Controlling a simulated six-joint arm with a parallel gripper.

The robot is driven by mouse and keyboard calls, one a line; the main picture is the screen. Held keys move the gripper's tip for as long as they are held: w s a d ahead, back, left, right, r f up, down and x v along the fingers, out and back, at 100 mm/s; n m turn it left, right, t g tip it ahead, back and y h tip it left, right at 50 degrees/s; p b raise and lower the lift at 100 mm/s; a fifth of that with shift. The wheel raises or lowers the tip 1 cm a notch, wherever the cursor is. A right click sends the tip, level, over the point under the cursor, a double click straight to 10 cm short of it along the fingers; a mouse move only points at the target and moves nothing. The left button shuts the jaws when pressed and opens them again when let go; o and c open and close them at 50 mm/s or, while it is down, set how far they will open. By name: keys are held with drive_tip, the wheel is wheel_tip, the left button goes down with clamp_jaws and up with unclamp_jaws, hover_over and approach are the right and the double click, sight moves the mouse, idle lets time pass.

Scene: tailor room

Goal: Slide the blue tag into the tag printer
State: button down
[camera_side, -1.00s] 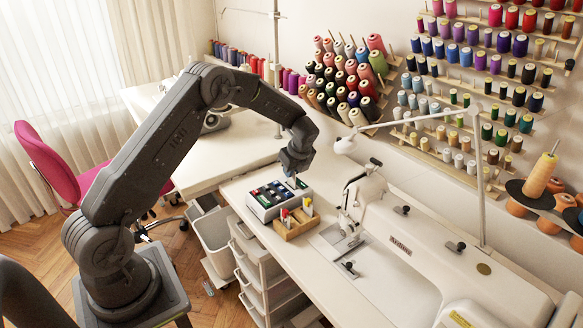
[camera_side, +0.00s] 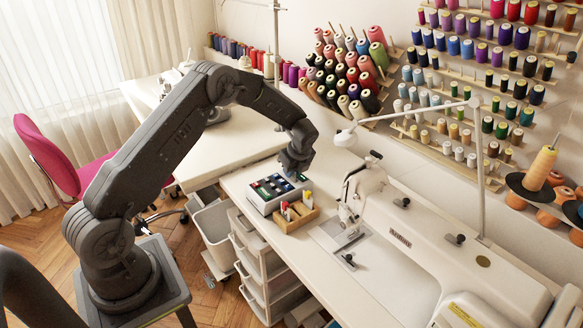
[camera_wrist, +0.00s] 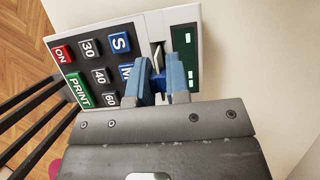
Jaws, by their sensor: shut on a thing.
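The tag printer (camera_side: 262,197) is a light-grey box on the table with coloured keys on its sloped top. In the wrist view the printer (camera_wrist: 206,18) shows a narrow slot beside its dark display strip. My gripper (camera_side: 293,174) is low over the printer's right end in the side view. In the wrist view my gripper (camera_wrist: 162,66) is shut on the blue tag (camera_wrist: 158,84), whose blue part shows between the fingers. A pale piece stands at the slot just beyond the fingertips. I cannot tell how deep the tag is in the slot.
A wooden tag holder (camera_side: 292,222) with several coloured tags stands right in front of the printer. The sewing machine (camera_side: 385,215) stands to the right, and a lamp arm (camera_side: 410,118) reaches over it. White drawers (camera_side: 262,262) stand below the table's front edge.

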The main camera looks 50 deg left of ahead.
drive_tip(key=shift+f, duration=0.3)
drive_tip(key=c, duration=1)
unclamp_jaws()
drive_tip(key=shift+c, duration=0.2)
drive_tip(key=shift+f, duration=0.1)
drive_tip(key=v, duration=1.4)
drive_tip(key=shift+d, duration=0.1)
